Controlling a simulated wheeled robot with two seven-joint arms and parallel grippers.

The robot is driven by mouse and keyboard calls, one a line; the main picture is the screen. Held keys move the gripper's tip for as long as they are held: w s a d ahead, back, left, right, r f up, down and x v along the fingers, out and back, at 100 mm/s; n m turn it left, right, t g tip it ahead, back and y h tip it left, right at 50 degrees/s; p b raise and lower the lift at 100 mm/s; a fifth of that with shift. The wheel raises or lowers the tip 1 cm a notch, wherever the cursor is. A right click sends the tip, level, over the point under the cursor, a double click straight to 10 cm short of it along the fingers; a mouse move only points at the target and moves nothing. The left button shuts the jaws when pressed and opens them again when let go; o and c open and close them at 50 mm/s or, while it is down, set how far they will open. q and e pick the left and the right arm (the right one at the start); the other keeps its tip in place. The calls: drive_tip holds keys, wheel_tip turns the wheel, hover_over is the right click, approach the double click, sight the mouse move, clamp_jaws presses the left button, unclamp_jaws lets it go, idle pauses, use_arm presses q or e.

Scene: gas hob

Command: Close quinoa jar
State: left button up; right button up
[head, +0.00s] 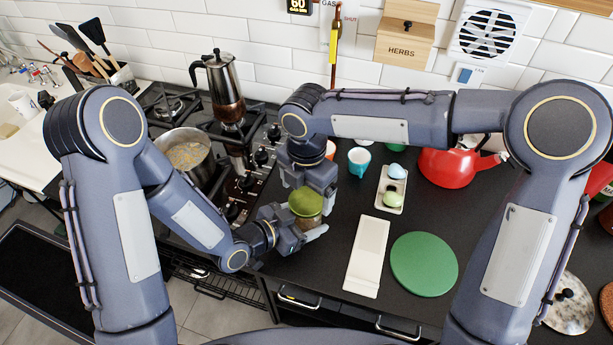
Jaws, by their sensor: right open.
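The quinoa jar (309,221) is a small glass jar with brownish contents, near the counter's front edge. A green lid (306,203) sits at its mouth; I cannot tell if it is seated fully. My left gripper (310,231) comes from the left at the jar's body, one finger along its front side, the other hidden; it looks shut on the jar. My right gripper (313,194) points down from above, open, right at the lid. Its fingertips are partly hidden by the lid.
A white board (367,257) and a green round board (424,264) lie right of the jar. Behind them are a small tray (391,190), a teal cup (360,162) and a red kettle (450,166). The hob with a pot (187,155) and moka pot (220,85) is at left.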

drive_tip(key=shift+f, duration=0.8)
drive_tip(key=shift+c, duration=0.4)
drive_tip(key=c, duration=0.9)
drive_tip(key=m, duration=0.5)
drive_tip(key=shift+c, duration=0.3)
drive_tip(key=o, duration=1.2)
drive_tip(key=shift+c, duration=0.2)
drive_tip(key=shift+r, duration=0.1)
wheel_tip(320, 180, up, 12)
